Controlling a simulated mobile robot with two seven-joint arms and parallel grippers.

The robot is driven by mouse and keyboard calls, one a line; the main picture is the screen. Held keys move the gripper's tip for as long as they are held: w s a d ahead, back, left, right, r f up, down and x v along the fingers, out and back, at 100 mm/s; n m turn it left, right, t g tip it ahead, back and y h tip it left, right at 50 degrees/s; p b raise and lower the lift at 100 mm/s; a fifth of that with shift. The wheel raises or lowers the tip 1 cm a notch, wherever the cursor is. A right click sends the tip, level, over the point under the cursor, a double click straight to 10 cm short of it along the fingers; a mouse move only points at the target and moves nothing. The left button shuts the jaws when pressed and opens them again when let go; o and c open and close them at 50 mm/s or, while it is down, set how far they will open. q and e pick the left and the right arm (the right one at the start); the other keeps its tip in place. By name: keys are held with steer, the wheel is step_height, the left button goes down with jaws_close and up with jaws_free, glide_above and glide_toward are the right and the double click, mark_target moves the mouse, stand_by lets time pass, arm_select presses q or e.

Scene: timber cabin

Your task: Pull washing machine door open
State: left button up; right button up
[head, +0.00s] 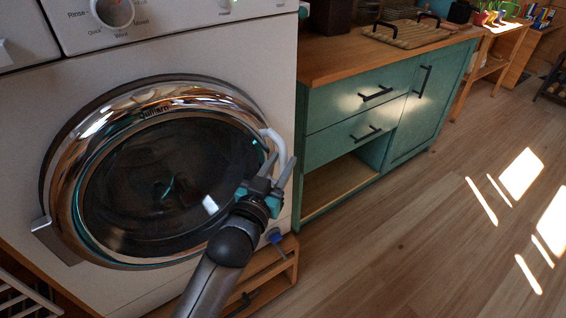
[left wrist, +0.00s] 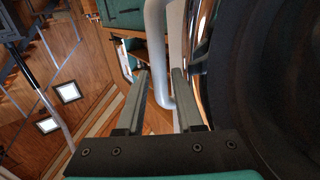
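The washing machine (head: 255,75) stands at the left in the head view. Its round door (head: 88,125) has a chrome rim and dark glass and looks closed or nearly so. A hinge bracket is at its lower left. The pale door handle (head: 271,134) is on the right side of the rim. My left gripper (head: 281,158) is at the handle's lower end. In the left wrist view, the handle (left wrist: 156,35) passes between the two separated fingers of my left gripper (left wrist: 160,72), nearer the right finger, with a gap to the left one. My right gripper is not in view.
A teal cabinet (head: 340,140) with a wooden top and dark handles stands right of the machine. A wooden plinth (head: 285,262) is below the machine. The wooden floor (head: 420,240) at the right is clear, with sunlit patches.

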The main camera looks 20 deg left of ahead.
arm_select(q)
steer(key=shift+w+d, duration=0.1)
steer(key=shift+w, duration=0.7)
steer(key=shift+c, duration=0.3)
jaws_close()
stand_by(0.7)
